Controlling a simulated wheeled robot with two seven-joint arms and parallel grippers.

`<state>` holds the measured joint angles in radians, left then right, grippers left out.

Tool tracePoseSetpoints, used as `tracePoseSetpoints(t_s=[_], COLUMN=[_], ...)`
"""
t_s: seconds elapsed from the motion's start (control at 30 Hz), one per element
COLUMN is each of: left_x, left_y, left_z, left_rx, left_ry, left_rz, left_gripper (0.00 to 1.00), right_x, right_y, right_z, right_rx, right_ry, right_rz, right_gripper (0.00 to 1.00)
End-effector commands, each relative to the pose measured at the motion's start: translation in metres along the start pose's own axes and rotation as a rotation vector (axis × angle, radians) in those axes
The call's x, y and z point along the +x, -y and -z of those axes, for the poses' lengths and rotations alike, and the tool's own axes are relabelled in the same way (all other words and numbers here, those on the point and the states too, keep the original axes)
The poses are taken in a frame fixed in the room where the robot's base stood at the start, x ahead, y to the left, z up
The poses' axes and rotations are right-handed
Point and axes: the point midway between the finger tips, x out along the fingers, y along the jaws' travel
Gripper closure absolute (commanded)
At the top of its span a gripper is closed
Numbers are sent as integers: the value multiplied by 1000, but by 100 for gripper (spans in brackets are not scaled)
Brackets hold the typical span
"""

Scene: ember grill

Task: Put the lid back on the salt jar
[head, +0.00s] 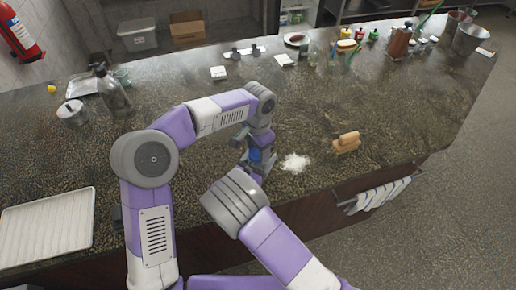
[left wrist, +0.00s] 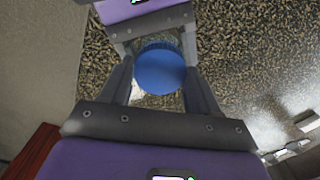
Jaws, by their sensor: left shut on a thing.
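A round blue lid (left wrist: 160,70) lies between the fingers of my left gripper (left wrist: 160,82) in the left wrist view. The gripper is shut on it. In the head view the blue lid (head: 256,155) shows small at my left gripper (head: 258,165), low over the counter's front part. Something pale shows at the lid's lower edge in the wrist view; I cannot tell whether it is the salt jar under the lid. A white heap, like spilled salt (head: 295,162), lies on the counter just right of the gripper. My right gripper is not in view.
A tan block-like object (head: 346,142) stands right of the heap. A striped towel (head: 382,195) hangs on a rail at the counter's front edge. A white ribbed tray (head: 48,228) lies at left. The right middle counter is clear.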

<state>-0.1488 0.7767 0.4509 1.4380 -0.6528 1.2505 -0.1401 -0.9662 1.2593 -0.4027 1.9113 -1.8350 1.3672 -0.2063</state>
Motion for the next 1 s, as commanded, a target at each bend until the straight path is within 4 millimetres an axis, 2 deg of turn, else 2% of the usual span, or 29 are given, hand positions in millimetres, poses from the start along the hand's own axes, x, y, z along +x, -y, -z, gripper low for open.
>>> tracePoseSetpoints(t_s=[1.0], left_x=[1], left_y=[0], left_z=[0], left_rx=[1986], left_ry=[-2], left_rz=[0], left_gripper=[67], right_x=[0], right_y=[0], right_z=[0], right_rx=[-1], right_ry=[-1], right_rz=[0], right_gripper=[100])
